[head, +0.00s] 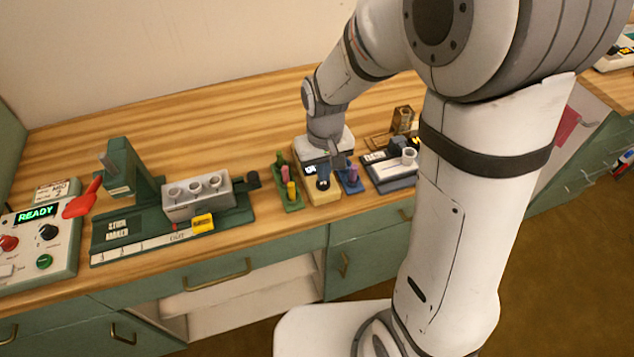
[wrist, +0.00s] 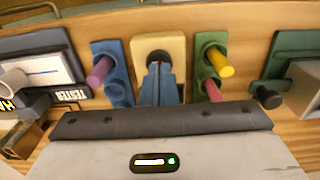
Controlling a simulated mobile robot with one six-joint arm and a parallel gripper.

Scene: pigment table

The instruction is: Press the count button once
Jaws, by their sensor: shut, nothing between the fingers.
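The count button is a dark round knob (head: 323,184) on a small cream box (head: 322,197) near the table's front edge. In the wrist view the cream box (wrist: 145,44) shows at top centre, with the dark button (wrist: 158,54) on it. My gripper (wrist: 160,68) is shut and empty, its fingers reaching over the box with the tips right at the button. I cannot tell whether they touch it. The fingers hide part of the button and box. In the head view my gripper (head: 335,165) is beside the button, partly hidden by my wrist.
A green holder (head: 292,206) with pink and yellow sticks stands close left of the box. A blue holder (head: 350,186) with a purple stick stands close right. A tester (head: 390,178) is farther right, a green stick maker (head: 130,215) farther left. The table behind is mostly clear.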

